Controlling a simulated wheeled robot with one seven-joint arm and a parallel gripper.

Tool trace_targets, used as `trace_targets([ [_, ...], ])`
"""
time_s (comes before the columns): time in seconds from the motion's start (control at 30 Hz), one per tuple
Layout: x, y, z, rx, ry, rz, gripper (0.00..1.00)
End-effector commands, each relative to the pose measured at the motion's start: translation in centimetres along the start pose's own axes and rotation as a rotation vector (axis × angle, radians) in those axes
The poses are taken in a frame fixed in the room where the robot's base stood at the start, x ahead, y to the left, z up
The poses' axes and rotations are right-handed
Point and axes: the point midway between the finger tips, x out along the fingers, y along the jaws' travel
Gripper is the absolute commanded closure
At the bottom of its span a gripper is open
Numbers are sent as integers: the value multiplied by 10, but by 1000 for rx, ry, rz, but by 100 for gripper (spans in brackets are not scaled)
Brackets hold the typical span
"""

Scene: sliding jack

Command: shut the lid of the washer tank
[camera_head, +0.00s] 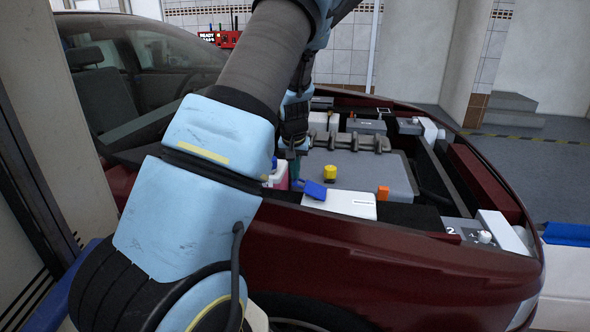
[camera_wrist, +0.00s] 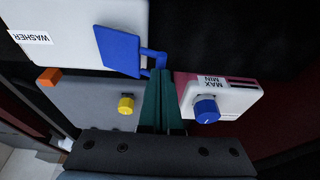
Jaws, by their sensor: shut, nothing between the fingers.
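The white washer tank (camera_wrist: 66,30) carries a WASHER label in the wrist view. In the head view the tank (camera_head: 340,204) sits at the near edge of the engine bay. Its blue lid (camera_wrist: 118,50) shows as a flat flap with a small blue bracket (camera_wrist: 153,58) at its side. In the head view the lid (camera_head: 315,190) looks tilted; how far it stands open I cannot tell. My gripper (camera_wrist: 160,74) has its teal fingers shut and empty, tips right by the bracket; contact is unclear. In the head view the fingers (camera_head: 293,164) are just left of the lid.
A pink-and-white reservoir (camera_wrist: 240,97) with a MAX/MIN label and blue knob (camera_wrist: 206,110) stands right beside my fingers in the wrist view. A grey engine cover (camera_wrist: 88,104) bears a yellow cap (camera_wrist: 126,104) and an orange block (camera_wrist: 49,77). The dark red fender (camera_head: 400,265) borders the bay.

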Motion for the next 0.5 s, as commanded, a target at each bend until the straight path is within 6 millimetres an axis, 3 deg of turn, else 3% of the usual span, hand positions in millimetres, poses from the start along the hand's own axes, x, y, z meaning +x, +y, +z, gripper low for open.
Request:
trace_targets([
  [0.5,22,-10,6,-43,-1,128,100],
])
